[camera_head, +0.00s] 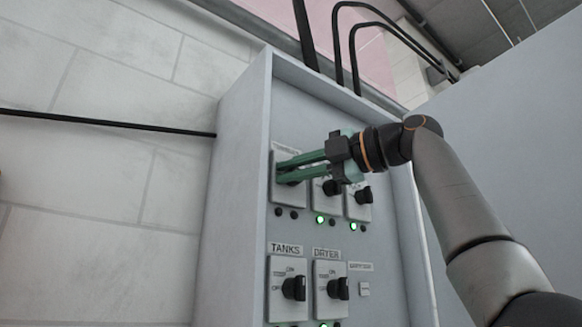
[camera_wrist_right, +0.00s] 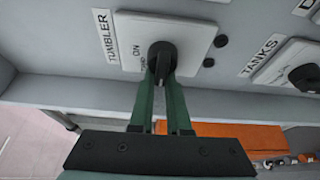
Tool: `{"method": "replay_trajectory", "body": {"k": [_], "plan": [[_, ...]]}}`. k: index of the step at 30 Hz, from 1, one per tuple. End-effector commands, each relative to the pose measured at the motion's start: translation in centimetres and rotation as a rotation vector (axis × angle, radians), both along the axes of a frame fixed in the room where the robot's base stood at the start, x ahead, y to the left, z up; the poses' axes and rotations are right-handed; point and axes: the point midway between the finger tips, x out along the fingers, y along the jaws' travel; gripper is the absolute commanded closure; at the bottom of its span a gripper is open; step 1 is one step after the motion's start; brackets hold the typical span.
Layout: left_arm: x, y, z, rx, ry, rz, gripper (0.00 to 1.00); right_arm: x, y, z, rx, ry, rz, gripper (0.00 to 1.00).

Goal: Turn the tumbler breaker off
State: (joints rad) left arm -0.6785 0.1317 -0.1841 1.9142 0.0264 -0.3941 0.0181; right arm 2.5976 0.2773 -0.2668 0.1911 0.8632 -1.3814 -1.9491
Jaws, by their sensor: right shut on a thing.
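The tumbler breaker is a pale plate (camera_wrist_right: 190,38) labelled TUMBLER with a black rotary knob (camera_wrist_right: 161,56). In the head view its plate (camera_head: 289,160) is at the upper left of the grey panel, and the green fingers mostly hide its knob. My right gripper (camera_head: 284,175) reaches in from the right, its two green fingers closed on the knob. In the right wrist view the fingers (camera_wrist_right: 164,88) hold the knob's grip from both sides. The ON mark shows beside the knob. Two small lamps (camera_head: 286,213) below this plate look dark. My left gripper is not in view.
Other knobs (camera_head: 332,187) (camera_head: 363,194) sit close right of the tumbler breaker, with lit green lamps (camera_head: 320,219) below. The TANKS (camera_head: 294,288) and DRYER (camera_head: 338,288) breakers are lower down. The cabinet's raised side edge (camera_head: 258,130) is just left.

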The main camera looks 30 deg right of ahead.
Motion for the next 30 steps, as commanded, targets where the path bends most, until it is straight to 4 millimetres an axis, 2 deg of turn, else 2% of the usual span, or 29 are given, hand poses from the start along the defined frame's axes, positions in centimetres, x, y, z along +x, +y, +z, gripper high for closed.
{"method": "replay_trajectory", "body": {"k": [1, 10, 11, 19, 26, 30], "plan": [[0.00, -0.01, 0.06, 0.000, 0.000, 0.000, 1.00, 0.14, -0.58, 0.18, 0.004, -0.008, -0.016, 1.00], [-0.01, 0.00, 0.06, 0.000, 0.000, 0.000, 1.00, 0.11, -0.59, 0.23, 0.004, -0.010, -0.017, 1.00], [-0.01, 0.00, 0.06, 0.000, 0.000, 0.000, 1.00, 0.11, -0.59, 0.23, 0.004, -0.010, -0.017, 0.83], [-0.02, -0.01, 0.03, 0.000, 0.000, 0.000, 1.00, 0.17, -0.57, 0.10, 0.003, -0.007, -0.016, 0.53], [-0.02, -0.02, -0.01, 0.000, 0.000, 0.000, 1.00, 0.04, -0.31, 0.15, 0.002, -0.007, -0.010, 0.53], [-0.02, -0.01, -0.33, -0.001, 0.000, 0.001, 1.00, -0.80, -0.70, 0.11, 0.002, -0.009, -0.008, 0.53]]}}
